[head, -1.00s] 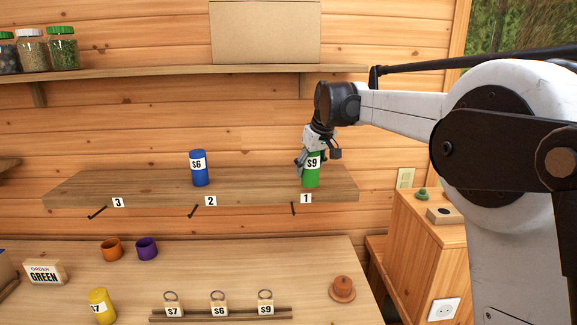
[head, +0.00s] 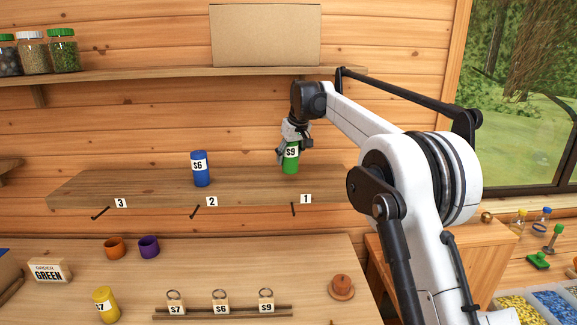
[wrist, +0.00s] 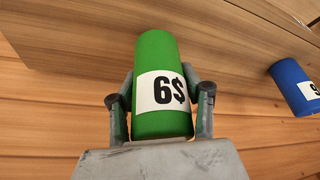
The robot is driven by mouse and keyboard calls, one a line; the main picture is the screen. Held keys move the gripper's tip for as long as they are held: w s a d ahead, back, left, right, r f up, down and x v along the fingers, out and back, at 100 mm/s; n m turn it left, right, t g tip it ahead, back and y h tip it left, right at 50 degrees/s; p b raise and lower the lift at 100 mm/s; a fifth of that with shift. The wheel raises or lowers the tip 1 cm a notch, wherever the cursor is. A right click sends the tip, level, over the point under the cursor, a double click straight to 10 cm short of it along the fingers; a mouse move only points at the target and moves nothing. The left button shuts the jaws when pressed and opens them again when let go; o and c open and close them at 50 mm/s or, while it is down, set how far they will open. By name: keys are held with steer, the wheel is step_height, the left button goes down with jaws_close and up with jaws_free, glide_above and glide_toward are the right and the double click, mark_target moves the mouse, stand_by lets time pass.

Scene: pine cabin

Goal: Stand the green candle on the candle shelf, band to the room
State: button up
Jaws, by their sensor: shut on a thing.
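The green candle (head: 290,163) is upright at the right part of the candle shelf (head: 130,186), above the tag 1. Its white band, reading $9, faces the room. My gripper (head: 293,148) is shut on its upper part from above. In the wrist view the green candle (wrist: 155,60) lies between both fingers, with its band (wrist: 161,91) upside down. I cannot tell whether its base touches the shelf. A blue candle (head: 201,170) with a $6 band stands on the shelf above the tag 2. A yellow candle (head: 105,306) stands on the table below.
The shelf is bare above the tag 3 (head: 121,202). An order sign (head: 49,271) reads GREEN. Orange (head: 115,248) and purple (head: 149,246) cups, a rail with ringed price tags (head: 220,302) and a brown knobbed item (head: 342,287) are on the table.

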mark_target(289, 166)
steer(key=shift+f+p, duration=0.4)
steer(key=shift+f, duration=1.35)
steer(key=shift+f, duration=0.2)
steer(key=o, duration=1.3)
steer(key=shift+r, duration=0.15)
